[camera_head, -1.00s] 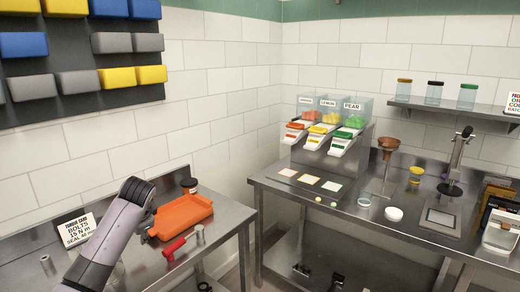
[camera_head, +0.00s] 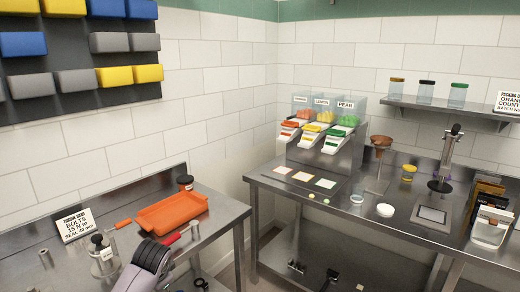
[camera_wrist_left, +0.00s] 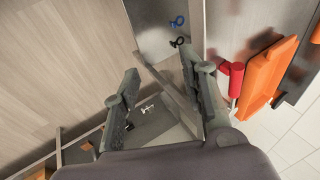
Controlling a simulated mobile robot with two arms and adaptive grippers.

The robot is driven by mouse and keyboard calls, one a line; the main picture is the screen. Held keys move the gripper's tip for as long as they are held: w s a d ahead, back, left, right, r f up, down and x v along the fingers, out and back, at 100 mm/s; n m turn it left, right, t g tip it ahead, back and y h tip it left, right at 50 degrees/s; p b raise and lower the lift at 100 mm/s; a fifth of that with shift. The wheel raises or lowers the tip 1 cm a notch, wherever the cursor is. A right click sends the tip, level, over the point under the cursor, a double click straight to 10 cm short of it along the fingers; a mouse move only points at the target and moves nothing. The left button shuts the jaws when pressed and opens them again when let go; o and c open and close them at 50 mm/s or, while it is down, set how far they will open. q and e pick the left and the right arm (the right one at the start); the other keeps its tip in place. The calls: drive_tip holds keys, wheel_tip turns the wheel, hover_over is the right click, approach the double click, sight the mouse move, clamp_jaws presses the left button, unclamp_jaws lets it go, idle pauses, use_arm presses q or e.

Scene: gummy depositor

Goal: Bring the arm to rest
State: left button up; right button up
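My left arm (camera_head: 148,268) enters at the bottom of the head view, in front of the left steel bench; its gripper cannot be made out there. In the left wrist view my left gripper (camera_wrist_left: 162,82) has its two dark fingers spread apart with nothing between them. An orange tray (camera_wrist_left: 264,78) and a red-handled tool (camera_wrist_left: 236,82) lie to the right of the fingers in that view. My right gripper is in neither view.
Candy dispensers (camera_head: 317,128) stand on the right bench. A floor gap separates the benches.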

use_arm(q)
drive_tip(key=s+d+f+n+h, duration=0.1)
drive_tip(key=s+d+f, duration=0.3)
drive_tip(key=s, duration=0.6)
drive_tip(key=s+d+f+n+h, duration=0.1)
drive_tip(key=s+d+f, duration=0.2)
drive_tip(key=s+f, duration=0.45)
drive_tip(key=s+r+n+g+h, duration=0.1)
drive_tip(key=s+r+n+g, duration=0.2)
drive_tip(key=s, duration=1.7)
wheel_tip(320, 180, down, 28)
drive_tip(key=s, duration=0.2)
drive_tip(key=s+a+f+g+b, duration=0.1)
drive_tip(key=s+a+f, duration=0.1)
drive_tip(key=s+f, duration=1.3)
drive_tip(key=shift+s+a+f+n+b, duration=0.3)
drive_tip(key=shift+s+a, duration=0.1)
drive_tip(key=shift+s, duration=0.15)
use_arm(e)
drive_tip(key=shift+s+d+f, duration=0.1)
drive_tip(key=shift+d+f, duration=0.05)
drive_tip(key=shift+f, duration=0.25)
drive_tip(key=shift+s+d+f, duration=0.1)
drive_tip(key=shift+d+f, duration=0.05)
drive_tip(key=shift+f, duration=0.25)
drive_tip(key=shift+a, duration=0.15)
